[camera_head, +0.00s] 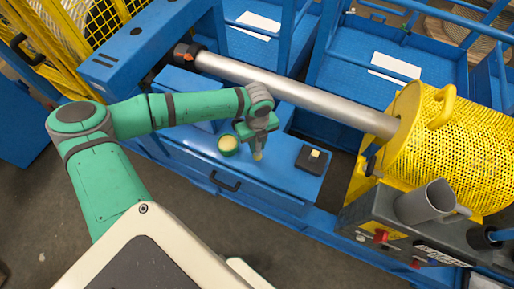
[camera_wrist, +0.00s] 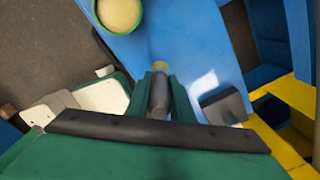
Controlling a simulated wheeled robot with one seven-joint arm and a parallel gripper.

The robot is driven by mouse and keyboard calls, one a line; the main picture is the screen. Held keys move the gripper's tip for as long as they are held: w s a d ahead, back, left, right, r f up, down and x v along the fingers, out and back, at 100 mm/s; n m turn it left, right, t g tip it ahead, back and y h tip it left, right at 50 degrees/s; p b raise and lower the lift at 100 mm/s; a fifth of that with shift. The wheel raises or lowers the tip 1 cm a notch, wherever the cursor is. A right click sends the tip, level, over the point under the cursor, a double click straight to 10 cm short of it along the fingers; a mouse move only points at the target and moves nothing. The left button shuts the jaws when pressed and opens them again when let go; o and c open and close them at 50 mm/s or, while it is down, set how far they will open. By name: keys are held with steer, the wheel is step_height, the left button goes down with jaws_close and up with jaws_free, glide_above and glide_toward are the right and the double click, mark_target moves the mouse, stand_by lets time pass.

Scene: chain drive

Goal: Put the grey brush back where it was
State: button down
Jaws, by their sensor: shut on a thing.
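My gripper (camera_head: 257,136) hangs over the blue bench top, pointing down. It is shut on the grey brush (camera_wrist: 159,92), whose dark grey handle sits between the two green fingers in the wrist view. The brush's pale yellowish tip (camera_head: 258,155) shows below the fingers in the head view. I cannot tell whether the tip touches the bench top. A green round tin (camera_head: 228,145) with pale contents stands just left of the gripper; it also shows at the top left of the wrist view (camera_wrist: 119,14).
A dark block (camera_head: 312,159) with a pale top piece lies right of the gripper on the blue bench (camera_head: 275,178). A long metal shaft (camera_head: 290,90) runs behind the gripper to a yellow mesh drum (camera_head: 450,140). A grey jug (camera_head: 430,202) stands at the right.

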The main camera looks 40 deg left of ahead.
mark_target(257, 150)
steer(key=shift+d+f, duration=0.2)
steer(key=shift+f, duration=1)
steer(key=shift+s+a+f, duration=0.1)
steer(key=shift+f, duration=0.1)
steer(key=c, duration=1.6)
jaws_free()
steer(key=shift+f, duration=0.1)
steer(key=shift+o, duration=0.2)
step_height(257, 150, up, 12)
steer(key=shift+r, duration=0.15)
